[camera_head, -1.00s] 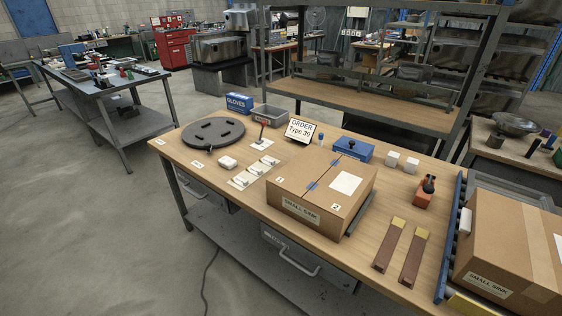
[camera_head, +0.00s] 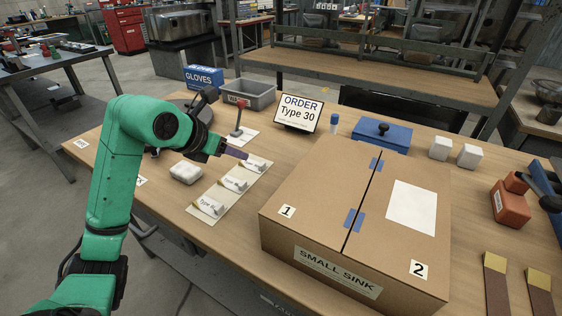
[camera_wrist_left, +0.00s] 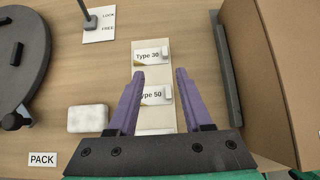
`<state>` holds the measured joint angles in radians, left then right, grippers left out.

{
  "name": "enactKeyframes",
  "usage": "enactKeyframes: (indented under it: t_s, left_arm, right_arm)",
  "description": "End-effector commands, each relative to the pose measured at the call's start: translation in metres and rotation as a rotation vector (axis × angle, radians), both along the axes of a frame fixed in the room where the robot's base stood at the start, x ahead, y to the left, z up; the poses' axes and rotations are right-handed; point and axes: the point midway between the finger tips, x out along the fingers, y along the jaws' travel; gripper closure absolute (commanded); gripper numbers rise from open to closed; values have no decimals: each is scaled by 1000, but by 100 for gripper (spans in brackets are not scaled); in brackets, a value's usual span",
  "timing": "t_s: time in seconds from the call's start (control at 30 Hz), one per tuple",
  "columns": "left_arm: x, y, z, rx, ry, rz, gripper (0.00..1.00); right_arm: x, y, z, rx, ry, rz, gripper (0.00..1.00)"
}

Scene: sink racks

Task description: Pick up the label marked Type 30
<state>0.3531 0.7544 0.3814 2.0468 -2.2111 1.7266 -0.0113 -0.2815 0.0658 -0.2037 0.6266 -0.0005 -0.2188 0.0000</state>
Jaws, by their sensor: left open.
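The label marked Type 30 (camera_wrist_left: 150,57) lies at the far end of a pale strip (camera_wrist_left: 142,47), with a small white block at its right end. In the head view it is the farthest label (camera_head: 258,164) of the row. The Type 50 label (camera_wrist_left: 151,95) lies nearer, between my finger lines. A third label (camera_head: 210,206) is at the near end of the strip, its number unclear. My left gripper (camera_wrist_left: 160,72) is open and empty above the strip, its fingertips just short of the Type 30 label. My right gripper is not in view.
An order sign (camera_head: 299,112) reads Type 30. A large SMALL SINK carton (camera_head: 310,215) stands right of the strip. A white block (camera_head: 186,173) lies left of it. A lever on a LOCK/FREE card (camera_head: 240,133) stands behind. A dark round plate (camera_wrist_left: 22,60) is at left.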

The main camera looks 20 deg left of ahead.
Motion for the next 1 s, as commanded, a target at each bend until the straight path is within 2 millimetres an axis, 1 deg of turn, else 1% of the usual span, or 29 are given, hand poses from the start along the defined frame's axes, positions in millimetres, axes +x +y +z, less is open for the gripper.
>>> enactKeyframes:
  t_s: [0.07,0.2,0.3,0.37,0.53,0.7,0.8,0.93,0.97,1.0]
  left_arm:
    - [8,-2,-8,-4,6,0,50]
    - [34,-7,-34,-10,8,-2,50]
    - [51,-10,-51,-8,7,-2,50]
    - [58,-10,-58,-8,6,-2,50]
    - [74,-15,-75,-10,7,-4,50]
    - [95,-18,-98,-9,6,-3,50]
    - [98,-18,-101,-5,6,-4,50]
    - [98,-18,-101,-4,6,-4,50]
    - [98,-18,-101,-4,6,-4,58]
    - [98,-18,-101,-4,6,-4,73]
  right_arm:
    - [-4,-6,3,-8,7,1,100]
    - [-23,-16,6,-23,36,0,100]
    - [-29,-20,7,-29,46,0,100]
    - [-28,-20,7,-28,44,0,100]
    - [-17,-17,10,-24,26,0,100]
    - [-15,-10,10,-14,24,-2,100]
    - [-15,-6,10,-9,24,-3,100]
    - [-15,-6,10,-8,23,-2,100]
    - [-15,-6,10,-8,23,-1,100]
    - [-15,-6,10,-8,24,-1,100]
